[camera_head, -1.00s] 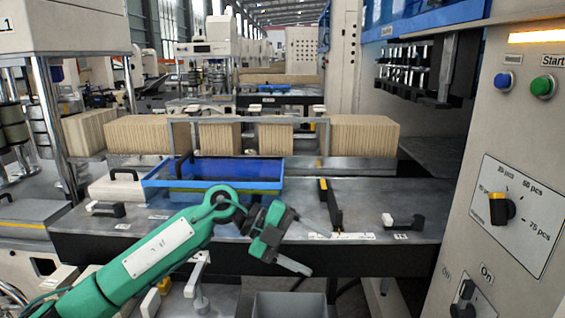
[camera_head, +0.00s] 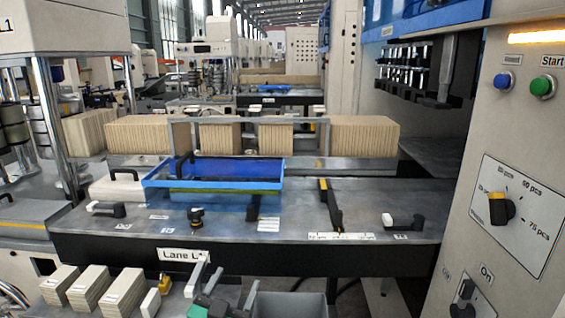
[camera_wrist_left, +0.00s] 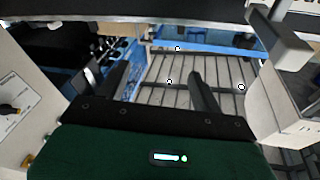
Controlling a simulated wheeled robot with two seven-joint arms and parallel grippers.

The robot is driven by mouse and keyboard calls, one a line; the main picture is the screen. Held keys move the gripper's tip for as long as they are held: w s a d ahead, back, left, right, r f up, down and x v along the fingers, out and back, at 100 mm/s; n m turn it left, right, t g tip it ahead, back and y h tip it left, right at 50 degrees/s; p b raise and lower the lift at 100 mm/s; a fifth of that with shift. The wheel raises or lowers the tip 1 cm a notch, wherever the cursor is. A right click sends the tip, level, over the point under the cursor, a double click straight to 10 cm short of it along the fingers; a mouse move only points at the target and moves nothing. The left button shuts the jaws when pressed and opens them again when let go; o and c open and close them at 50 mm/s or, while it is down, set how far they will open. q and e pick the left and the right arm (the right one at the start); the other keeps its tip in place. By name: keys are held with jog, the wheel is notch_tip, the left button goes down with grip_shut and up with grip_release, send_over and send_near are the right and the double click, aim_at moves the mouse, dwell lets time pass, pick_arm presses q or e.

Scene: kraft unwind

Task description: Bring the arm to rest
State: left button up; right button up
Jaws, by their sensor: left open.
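My left gripper (camera_head: 222,295) is low at the bottom edge of the head view, in front of the machine table (camera_head: 270,215). Only a small green and grey part of it shows there; the rest is cut off by the frame. In the left wrist view the two dark fingers of my left gripper (camera_wrist_left: 158,85) stand apart with nothing between them. Beyond the fingers is a grey slatted surface (camera_wrist_left: 180,98) with small white round marks. My right gripper is in neither view.
A blue tray (camera_head: 225,180) sits on the table. Stacks of kraft pieces (camera_head: 95,290) stand at the lower left, and a grey bin (camera_head: 290,304) is right of the gripper. A control panel (camera_head: 515,200) with knobs and buttons stands at the right.

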pick_arm(q)
jog(key=s+a+f+n+g+y, duration=0.2)
jog(key=s+a+f+g+y, duration=0.15)
jog(key=s+f, duration=0.35)
jog(key=s+a+f+n+g+y, duration=0.2)
jog(key=s+a+f+g, duration=0.25)
jog(key=f, duration=0.45)
jog(key=s+a+f+g, duration=0.2)
jog(key=s+f+g, duration=0.25)
jog(key=s, duration=0.55)
jog(key=s+a+f+g, duration=0.3)
jog(key=s+f+g, duration=0.15)
jog(key=s, duration=0.55)
jog(key=s+f+p+x, duration=0.1)
jog(key=s+x, duration=0.2)
jog(key=x, duration=1.1)
jog(key=s+p+x, duration=0.1)
jog(key=s+x, duration=0.2)
jog(key=x, duration=1.1)
jog(key=s+a+f+m+g+p, duration=0.1)
jog(key=s+a+f+p, duration=0.1)
jog(key=s+f, duration=1.5)
jog(key=shift+s+a+f, duration=0.4)
jog(key=shift+s+a, duration=0.2)
jog(key=shift+s, duration=0.55)
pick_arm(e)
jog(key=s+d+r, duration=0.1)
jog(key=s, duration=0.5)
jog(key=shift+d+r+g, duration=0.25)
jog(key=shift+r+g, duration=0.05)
